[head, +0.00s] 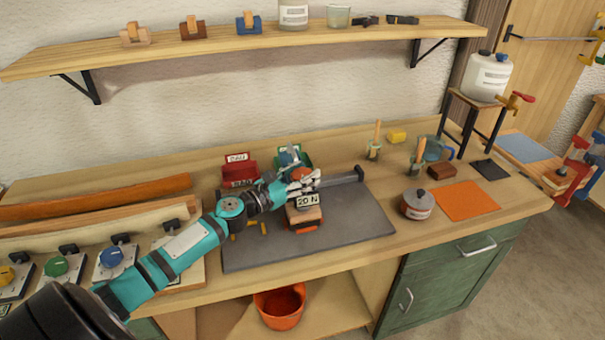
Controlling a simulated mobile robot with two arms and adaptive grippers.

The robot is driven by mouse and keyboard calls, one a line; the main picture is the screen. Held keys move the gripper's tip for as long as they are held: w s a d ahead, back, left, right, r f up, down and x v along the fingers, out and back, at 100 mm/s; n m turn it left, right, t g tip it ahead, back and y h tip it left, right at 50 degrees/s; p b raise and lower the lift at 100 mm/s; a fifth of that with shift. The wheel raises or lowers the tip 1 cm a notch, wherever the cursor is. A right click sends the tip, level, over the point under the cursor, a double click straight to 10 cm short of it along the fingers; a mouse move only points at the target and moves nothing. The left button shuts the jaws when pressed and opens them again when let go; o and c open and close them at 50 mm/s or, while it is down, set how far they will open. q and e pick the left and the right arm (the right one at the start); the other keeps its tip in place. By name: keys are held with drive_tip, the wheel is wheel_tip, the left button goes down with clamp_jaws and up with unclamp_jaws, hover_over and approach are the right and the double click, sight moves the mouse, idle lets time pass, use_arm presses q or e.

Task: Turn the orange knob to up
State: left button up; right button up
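A yellow-orange knob (6,274) sits on a small plate at the far left edge of the bench, partly cut off by the frame. A green knob (56,266) and a blue knob (111,257) stand on similar plates to its right. Another plate is mostly hidden behind my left arm, so any knob on it cannot be made out. My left gripper (305,183) is over the dark mat, just above a block labelled 20 N (306,212), far right of the knobs. Its fingers are small here; whether they are open or shut is unclear. My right gripper is out of view.
Orange and wooden laths (95,197) lie behind the knobs. A lidded pot (417,205) and an orange cloth (467,201) are at right. A shelf (250,42) hangs above.

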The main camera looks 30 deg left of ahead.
use_arm(q)
drive_tip(key=c, duration=0.4)
drive_tip(key=n+y+p, duration=0.1)
drive_tip(key=p, duration=0.1)
drive_tip(key=n+y+p, duration=0.1)
drive_tip(key=y+p, duration=0.1)
drive_tip(key=n+y+p, duration=0.1)
drive_tip(key=y+p, duration=0.1)
drive_tip(key=shift+d+r+n+t, duration=0.1)
drive_tip(key=shift+r+n+t, duration=0.2)
drive_tip(key=shift+c, duration=0.3)
drive_tip(key=n+y+p, duration=0.1)
drive_tip(key=y, duration=0.2)
drive_tip(key=shift+f+n, duration=0.2)
drive_tip(key=shift+n, duration=0.2)
drive_tip(key=n+g+y, duration=0.1)
drive_tip(key=y, duration=0.1)
drive_tip(key=shift+f+n+y, duration=0.15)
drive_tip(key=shift+n+y, duration=0.15)
drive_tip(key=shift+y, duration=0.1)
drive_tip(key=shift+f+n+g+y+b, duration=0.1)
drive_tip(key=shift+n+g+y+b, duration=0.25)
drive_tip(key=shift+n+g+y, duration=0.4)
drive_tip(key=shift+n+g+y+b, duration=0.85)
drive_tip(key=shift+n+y+b, duration=0.25)
drive_tip(key=shift+y, duration=0.75)
